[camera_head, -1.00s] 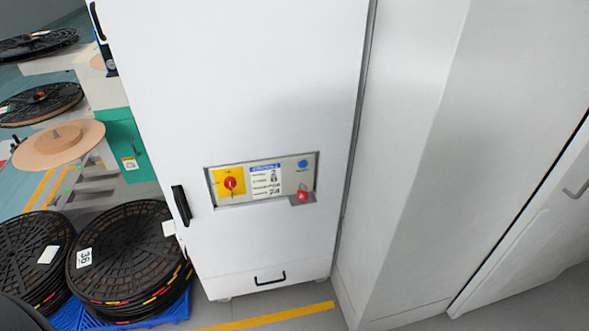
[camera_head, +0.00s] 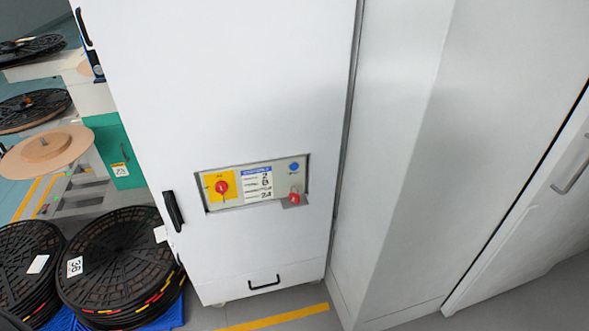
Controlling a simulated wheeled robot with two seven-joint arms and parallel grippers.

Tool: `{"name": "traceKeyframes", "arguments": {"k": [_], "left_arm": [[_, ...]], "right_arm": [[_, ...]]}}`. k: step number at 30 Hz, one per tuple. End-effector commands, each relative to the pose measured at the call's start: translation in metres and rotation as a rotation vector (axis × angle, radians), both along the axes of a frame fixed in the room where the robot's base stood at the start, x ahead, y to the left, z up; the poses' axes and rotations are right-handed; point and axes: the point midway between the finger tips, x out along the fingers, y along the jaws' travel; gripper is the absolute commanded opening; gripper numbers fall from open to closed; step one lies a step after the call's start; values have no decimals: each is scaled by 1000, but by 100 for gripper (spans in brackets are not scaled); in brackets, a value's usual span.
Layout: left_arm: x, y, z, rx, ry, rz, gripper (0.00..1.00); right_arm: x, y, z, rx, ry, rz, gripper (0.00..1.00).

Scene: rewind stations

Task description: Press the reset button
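A white cabinet (camera_head: 240,100) stands in the middle of the head view with a recessed control panel (camera_head: 232,196) on its front. The panel has a round blue button (camera_head: 294,167) at its upper right. Below that is a red knob or button (camera_head: 294,197). A red rotary switch (camera_head: 222,187) sits on a yellow plate at the panel's left, with a printed label (camera_head: 257,184) between. The lettering is too small to read, so I cannot tell which control is marked reset. Neither gripper is in view, and nothing touches the panel.
Stacks of black reels (camera_head: 118,262) stand on a blue pallet (camera_head: 172,314) at the lower left. A tan disc (camera_head: 45,150) and a green unit (camera_head: 118,150) are behind them. A tall grey-white cabinet (camera_head: 390,150) adjoins on the right. A yellow floor line (camera_head: 275,319) runs in front.

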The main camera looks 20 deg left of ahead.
Motion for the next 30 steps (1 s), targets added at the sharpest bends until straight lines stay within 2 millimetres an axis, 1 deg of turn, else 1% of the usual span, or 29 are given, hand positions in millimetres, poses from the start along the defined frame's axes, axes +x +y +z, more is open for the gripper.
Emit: {"name": "traceKeyframes", "arguments": {"k": [15,30], "left_arm": [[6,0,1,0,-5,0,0],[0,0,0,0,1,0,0]], "right_arm": [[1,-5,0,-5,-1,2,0],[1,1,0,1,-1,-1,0]]}}
